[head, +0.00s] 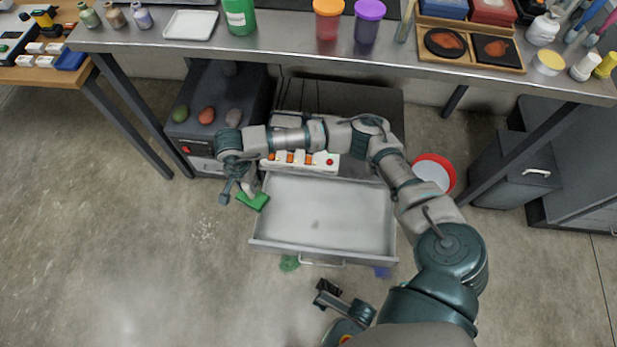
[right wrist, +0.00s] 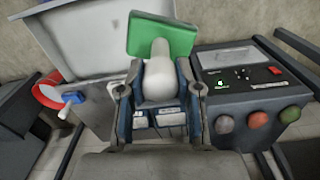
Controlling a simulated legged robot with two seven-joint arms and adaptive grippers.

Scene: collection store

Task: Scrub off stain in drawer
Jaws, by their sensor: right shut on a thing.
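The grey drawer (head: 376,215) is pulled out below the bench, with its inside facing up. A small, faint dark mark (head: 316,224) shows on its floor. My right gripper (head: 240,187) is shut on the pale handle of a green scrubber (head: 253,201), at the drawer's left side. In the right wrist view the scrubber's green pad (right wrist: 162,36) sits beyond the fingers (right wrist: 165,95), and the drawer (right wrist: 80,45) is to the left. I cannot tell whether the pad touches the drawer's edge. My left gripper (head: 340,299) seems to be below the drawer, partly seen.
A bench (head: 270,45) with bottles, jars and trays runs above the drawer. A dark cabinet (head: 225,95) with several coloured stones stands to the left. A red-rimmed bucket (head: 447,163) is to the right. Green (head: 289,263) and blue (head: 382,271) patches show by the drawer front. Floor at left is clear.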

